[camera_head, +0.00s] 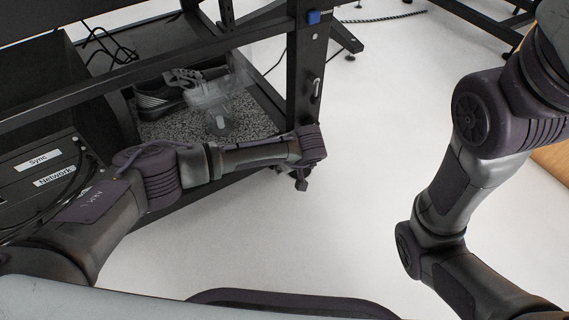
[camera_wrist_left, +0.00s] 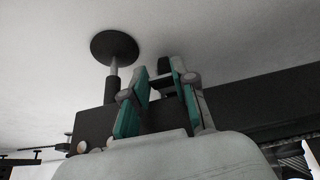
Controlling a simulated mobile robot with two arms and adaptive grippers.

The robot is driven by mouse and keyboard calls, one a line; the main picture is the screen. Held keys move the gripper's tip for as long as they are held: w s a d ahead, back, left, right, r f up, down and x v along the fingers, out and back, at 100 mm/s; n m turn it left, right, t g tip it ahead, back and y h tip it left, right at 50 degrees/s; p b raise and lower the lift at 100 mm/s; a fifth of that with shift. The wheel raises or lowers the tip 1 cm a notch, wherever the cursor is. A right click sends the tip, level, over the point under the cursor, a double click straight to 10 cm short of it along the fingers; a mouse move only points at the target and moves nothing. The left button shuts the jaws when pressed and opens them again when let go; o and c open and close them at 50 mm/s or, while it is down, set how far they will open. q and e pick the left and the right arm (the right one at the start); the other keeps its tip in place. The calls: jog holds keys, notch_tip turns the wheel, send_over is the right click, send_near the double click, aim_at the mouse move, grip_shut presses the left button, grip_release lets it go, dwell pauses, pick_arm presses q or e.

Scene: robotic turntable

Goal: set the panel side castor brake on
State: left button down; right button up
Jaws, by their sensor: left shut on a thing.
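The black rack frame's corner post (camera_head: 305,70) stands at the upper middle of the head view. A small dark castor part (camera_head: 301,183) shows at its foot, mostly covered by my left wrist. In the left wrist view my left gripper (camera_wrist_left: 172,82) has its teal-padded fingers closed around a dark part (camera_wrist_left: 178,64) by the floor, under the frame's lower beam. This looks like the castor's brake piece, but its setting cannot be told. In the head view the left fingers are hidden behind the wrist. My right gripper is out of view; only right arm links show.
A round black foot on a stem (camera_wrist_left: 114,48) stands beside the left fingers. The rack's lower shelf (camera_head: 200,125) holds dark shoes (camera_head: 160,98) and a clear plastic item (camera_head: 215,100). Boxes labelled Sync and Network (camera_head: 45,165) are at left. White floor (camera_head: 380,170) is open.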

pick_arm(q)
jog(key=shift+s+d+f+t+y+b, duration=0.15)
jog(key=shift+f+t+y+b, duration=0.2)
jog(key=shift+f+t+y, duration=0.6)
jog(key=shift+f+t+y+b, duration=0.8)
jog(key=shift+t+b, duration=0.2)
jog(key=shift+t, duration=0.35)
jog(key=c, duration=1.2)
grip_release()
jog(key=shift+f, duration=0.1)
